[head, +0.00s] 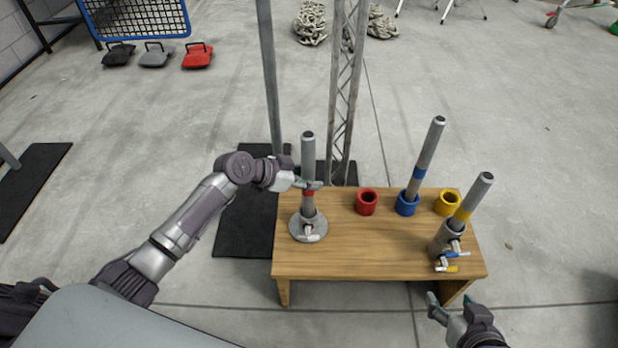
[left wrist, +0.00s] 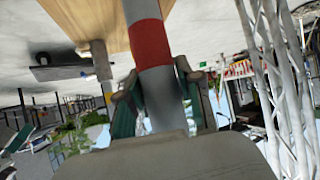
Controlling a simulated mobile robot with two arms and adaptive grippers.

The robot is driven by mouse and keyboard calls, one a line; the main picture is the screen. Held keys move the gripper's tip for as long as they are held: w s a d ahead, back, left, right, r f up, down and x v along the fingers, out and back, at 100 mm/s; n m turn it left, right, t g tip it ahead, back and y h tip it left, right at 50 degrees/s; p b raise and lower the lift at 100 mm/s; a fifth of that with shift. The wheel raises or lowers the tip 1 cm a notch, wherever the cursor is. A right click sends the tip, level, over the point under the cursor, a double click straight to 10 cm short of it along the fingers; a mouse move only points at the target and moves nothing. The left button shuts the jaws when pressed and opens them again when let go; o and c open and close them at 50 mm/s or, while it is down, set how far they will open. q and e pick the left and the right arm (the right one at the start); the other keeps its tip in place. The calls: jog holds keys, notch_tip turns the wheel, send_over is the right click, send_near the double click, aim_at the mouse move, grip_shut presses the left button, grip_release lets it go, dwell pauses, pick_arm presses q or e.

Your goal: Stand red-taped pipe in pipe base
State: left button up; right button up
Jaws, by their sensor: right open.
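The red-taped pipe (head: 308,155) stands upright at the left of the table, its lower end at the grey round pipe base (head: 297,229). I cannot tell how deep it sits. My left gripper (head: 308,185) is at the red tape, from the left. In the left wrist view the pipe (left wrist: 152,50) passes between both fingers (left wrist: 158,100), which look closed against it near the red band. My right gripper (head: 449,303) is open and empty, in front of the table's right end.
The wooden table (head: 370,262) also holds an empty red cup (head: 367,203), a blue cup (head: 407,206) with a blue-taped pipe (head: 428,150), a yellow cup (head: 447,204), and a yellow-taped pipe (head: 474,194) tilted in a grey holder. A lattice post (head: 348,90) stands behind.

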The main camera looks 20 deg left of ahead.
pick_arm(q)
jog(key=o, duration=0.4)
jog(key=v, duration=1.2)
